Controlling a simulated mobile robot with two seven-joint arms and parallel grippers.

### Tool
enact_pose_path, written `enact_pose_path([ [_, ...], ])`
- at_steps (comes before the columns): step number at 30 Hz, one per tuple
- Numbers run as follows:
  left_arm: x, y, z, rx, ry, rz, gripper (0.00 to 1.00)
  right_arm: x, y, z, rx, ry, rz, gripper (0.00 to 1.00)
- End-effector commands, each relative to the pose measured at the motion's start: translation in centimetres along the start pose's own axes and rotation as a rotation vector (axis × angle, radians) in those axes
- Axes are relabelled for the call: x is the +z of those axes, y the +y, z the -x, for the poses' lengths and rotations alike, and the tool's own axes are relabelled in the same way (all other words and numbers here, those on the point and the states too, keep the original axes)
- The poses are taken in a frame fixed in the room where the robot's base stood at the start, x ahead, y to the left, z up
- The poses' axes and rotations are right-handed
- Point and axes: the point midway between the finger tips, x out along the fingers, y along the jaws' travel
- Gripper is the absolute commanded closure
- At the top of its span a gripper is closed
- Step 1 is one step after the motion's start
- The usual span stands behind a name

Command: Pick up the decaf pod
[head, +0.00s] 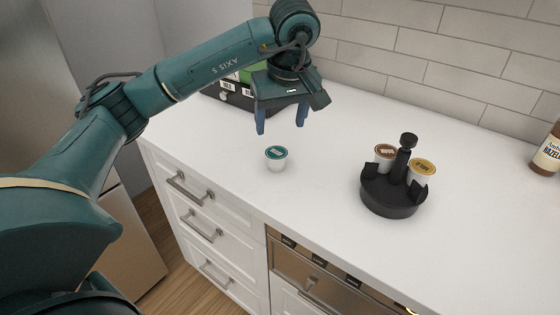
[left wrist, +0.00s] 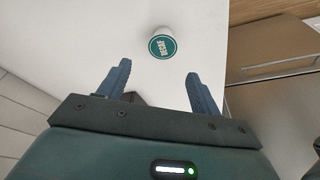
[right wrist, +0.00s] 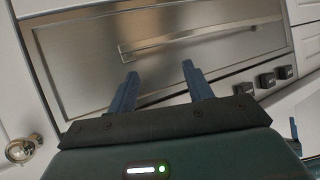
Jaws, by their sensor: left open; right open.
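A white pod with a teal lid, which looks like the decaf pod (head: 276,159), stands upright on the white counter. My left gripper (head: 282,130) is open and empty, with its fingers pointing down, above the counter and behind the pod. In the left wrist view the pod (left wrist: 163,44) shows beyond the open fingertips (left wrist: 158,78), roughly midway between them and apart from them. The lid's lettering is too small to read surely. My right gripper (right wrist: 158,78) is open and empty, facing a steel appliance front; it does not show in the head view.
A black pod carousel (head: 389,198) holds a brown-lidded pod (head: 384,153) and a yellow-lidded pod (head: 423,167). A dark box with green (head: 232,93) stands behind my left gripper. A syrup bottle (head: 547,155) is at the far right. The counter around the teal-lidded pod is clear.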

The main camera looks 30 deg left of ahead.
Motion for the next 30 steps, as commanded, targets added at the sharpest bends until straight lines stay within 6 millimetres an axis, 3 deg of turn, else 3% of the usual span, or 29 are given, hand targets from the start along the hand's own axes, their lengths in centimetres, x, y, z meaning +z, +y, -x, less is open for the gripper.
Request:
enact_pose_path([
  [3,0.1,-0.1,-2.6,-0.003,-0.003,-0.001,0.36,0.1,0.0,-0.1,-0.001,0.004,-0.004,0.49],
  [13,0.3,-0.1,-5.5,0.0,-0.004,-0.001,0.36,-0.7,0.2,0.1,0.008,0.013,-0.008,0.49],
  [21,0.7,-0.4,-9.2,0.001,-0.005,-0.001,0.36,-0.6,0.2,0.2,0.014,0.001,-0.001,0.49],
  [30,0.7,-0.3,-9.9,0.004,-0.002,-0.001,0.36,-0.2,0.1,0.2,0.012,-0.007,0.002,0.49],
])
